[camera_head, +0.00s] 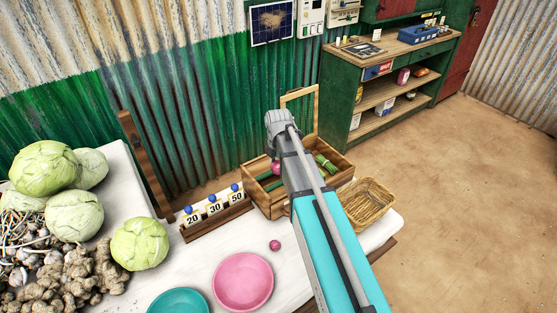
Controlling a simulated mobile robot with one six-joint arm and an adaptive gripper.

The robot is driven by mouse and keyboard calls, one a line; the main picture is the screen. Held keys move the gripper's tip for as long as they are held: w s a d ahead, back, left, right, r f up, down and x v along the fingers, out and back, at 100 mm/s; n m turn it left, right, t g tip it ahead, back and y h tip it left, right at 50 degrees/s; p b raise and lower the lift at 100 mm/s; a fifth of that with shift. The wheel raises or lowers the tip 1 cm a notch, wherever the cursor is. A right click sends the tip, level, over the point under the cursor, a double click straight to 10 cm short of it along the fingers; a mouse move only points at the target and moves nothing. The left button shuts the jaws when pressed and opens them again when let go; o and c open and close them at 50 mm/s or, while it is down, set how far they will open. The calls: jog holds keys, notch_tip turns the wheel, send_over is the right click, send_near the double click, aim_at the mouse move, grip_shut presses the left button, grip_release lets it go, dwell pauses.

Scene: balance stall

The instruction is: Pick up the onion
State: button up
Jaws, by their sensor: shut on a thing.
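A small round pink-red onion (276,168) shows at the left edge of my arm, in front of the wooden crate. My gripper (281,163) is shut on it; its fingers are mostly hidden behind my arm. How high the onion is above the crate I cannot tell. A second pink-red onion (275,245) lies loose on the white table, just above right of a pink plate (243,283).
The wooden crate (257,200) holds green vegetables. A wicker basket (369,204) stands to its right. A rack of weights (214,212) is left of the crate. Cabbages (139,244), garlic and ginger (75,275) fill the left. A teal plate (179,302) sits at front.

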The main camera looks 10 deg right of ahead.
jog(key=s+r+p, duration=0.5)
jog(key=s+r, duration=0.1)
jog(key=s, duration=0.5)
jog(key=shift+r, duration=0.2)
jog(key=shift+s, duration=0.2)
dwell(0.5)
